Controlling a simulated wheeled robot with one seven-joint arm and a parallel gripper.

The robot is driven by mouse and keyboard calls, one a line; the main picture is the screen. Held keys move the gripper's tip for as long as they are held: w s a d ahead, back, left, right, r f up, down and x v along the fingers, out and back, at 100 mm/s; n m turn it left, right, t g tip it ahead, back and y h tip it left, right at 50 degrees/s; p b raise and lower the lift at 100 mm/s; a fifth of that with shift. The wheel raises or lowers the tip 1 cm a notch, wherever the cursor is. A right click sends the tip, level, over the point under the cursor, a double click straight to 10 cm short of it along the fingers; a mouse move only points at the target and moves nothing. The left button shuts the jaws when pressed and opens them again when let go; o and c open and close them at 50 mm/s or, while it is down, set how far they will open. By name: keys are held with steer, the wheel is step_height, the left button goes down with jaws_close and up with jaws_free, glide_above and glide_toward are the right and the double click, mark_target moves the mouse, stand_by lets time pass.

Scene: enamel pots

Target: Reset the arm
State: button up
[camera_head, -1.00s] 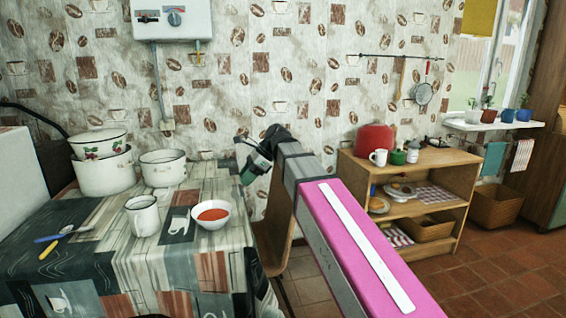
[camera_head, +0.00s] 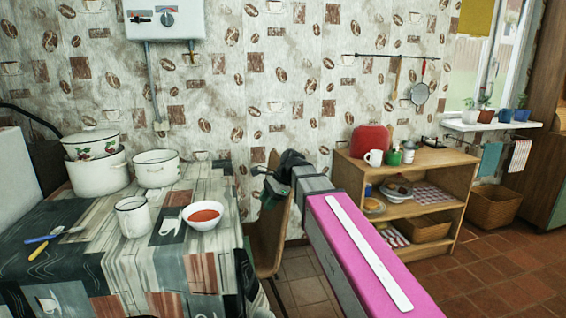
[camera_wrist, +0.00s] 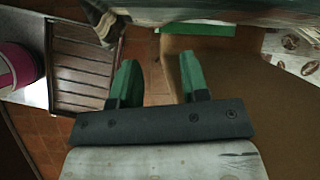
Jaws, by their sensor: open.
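My gripper (camera_wrist: 158,80) shows in the wrist view with its two green fingers spread apart and nothing between them. In the head view my gripper (camera_head: 268,190) is at the end of my pink and grey arm, just right of the table, in front of the patterned wall and a wooden chair (camera_head: 267,235). Part of it is hidden by the arm's dark wrist. In the wrist view, the floor and brown furniture surfaces lie beyond the fingers.
The table (camera_head: 150,262) at left holds white enamel pots (camera_head: 157,168), a white mug (camera_head: 133,217), a bowl of red soup (camera_head: 203,215) and cutlery (camera_head: 45,240). A wooden shelf unit (camera_head: 443,170) stands right of my arm. Tiled floor (camera_head: 500,275) is clear at right.

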steer(key=s+d+f+n+h, duration=0.2)
steer(key=s+d+f+n, duration=0.1)
steer(key=d+f, duration=0.5)
steer(key=s+d+f+n+h, duration=0.2)
steer(key=s+d+f+n, duration=0.2)
steer(key=d+f, duration=0.4)
steer(key=s+d+f+n+h, duration=0.2)
steer(key=d+f+n, duration=0.3)
steer(key=d+f, duration=0.3)
step_height(320, 180, down, 2)
steer(key=shift+s+d+f+n+t, duration=0.2)
steer(key=shift+s+d+n+t, duration=0.15)
steer(key=shift+s, duration=0.35)
steer(key=shift+a, duration=0.1)
